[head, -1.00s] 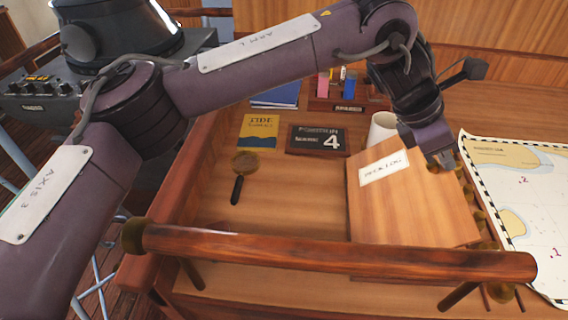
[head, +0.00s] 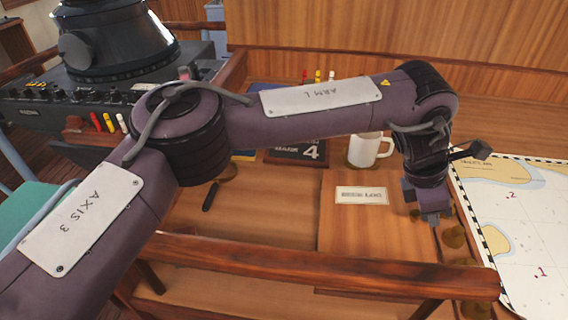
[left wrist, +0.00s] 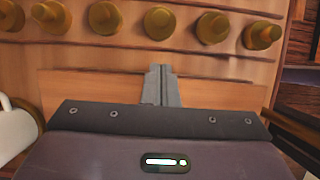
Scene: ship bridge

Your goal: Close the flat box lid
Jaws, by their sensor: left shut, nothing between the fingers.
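The flat box lid (head: 350,230) is a plain wooden panel with a white label (head: 361,195). In the head view it lies low and looks about level at the right of the desk. My left gripper (head: 431,219) is shut and empty, with its fingertips at the lid's right edge; I cannot tell whether they touch it. In the left wrist view the shut fingertips (left wrist: 160,72) point over the wooden panel (left wrist: 85,88) toward a row of brass knobs. My right gripper is not in view.
A white mug (head: 368,149) stands just behind the lid. A wooden rail (head: 300,260) crosses the front.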

